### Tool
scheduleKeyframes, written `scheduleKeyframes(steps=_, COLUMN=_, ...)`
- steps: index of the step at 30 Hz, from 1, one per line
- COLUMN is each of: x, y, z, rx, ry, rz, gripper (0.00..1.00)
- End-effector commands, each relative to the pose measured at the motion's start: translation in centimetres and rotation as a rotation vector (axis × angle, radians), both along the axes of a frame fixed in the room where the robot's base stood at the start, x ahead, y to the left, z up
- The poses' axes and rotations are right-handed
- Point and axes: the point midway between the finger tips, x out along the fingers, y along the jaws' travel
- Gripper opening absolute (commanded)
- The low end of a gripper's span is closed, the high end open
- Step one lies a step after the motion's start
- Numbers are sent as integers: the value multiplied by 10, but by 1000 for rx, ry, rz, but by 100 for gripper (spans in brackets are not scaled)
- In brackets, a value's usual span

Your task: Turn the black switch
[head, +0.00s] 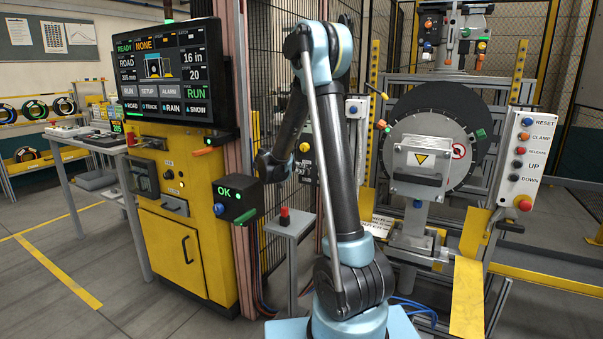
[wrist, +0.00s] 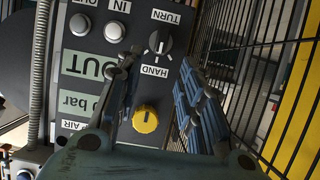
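The black switch (wrist: 158,44) shows in the wrist view on a dark grey panel (wrist: 176,18). It is a round knob with a pale pointer line, between the labels TURN and HAND, which appear turned in the picture. My gripper (wrist: 160,66) is open, its two fingers spread to the left and right below the switch in the picture. Nothing is between the fingertips, and I see no contact with the switch; the exact distance is unclear. In the head view I cannot make out the switch, and my arm hides part of the area around the gripper.
A yellow knob (wrist: 145,118) sits between the finger bases in the picture. Silver push buttons (wrist: 80,24) line the panel's left. A black wire fence (wrist: 262,70) stands close on the right. The head view shows a yellow control cabinet (head: 190,240) and a wheel clamp machine (head: 420,170).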

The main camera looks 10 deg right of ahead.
Motion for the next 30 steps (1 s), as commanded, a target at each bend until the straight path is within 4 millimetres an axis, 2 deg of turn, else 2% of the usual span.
scheduleKeyframes(steps=6, x=28, y=-21, z=-14, rx=-1, ry=0, rz=-2, gripper=35)
scheduleKeyframes(steps=12, x=45, y=-33, z=-23, rx=0, ry=0, rz=0, gripper=35)
scheduleKeyframes(steps=25, x=52, y=-38, z=-27, rx=-1, ry=1, rz=0, gripper=35)
scheduleKeyframes(steps=26, x=52, y=-38, z=-27, rx=-1, ry=1, rz=0, gripper=33)
scheduleKeyframes(steps=30, x=52, y=-38, z=-27, rx=-1, ry=1, rz=0, gripper=1)
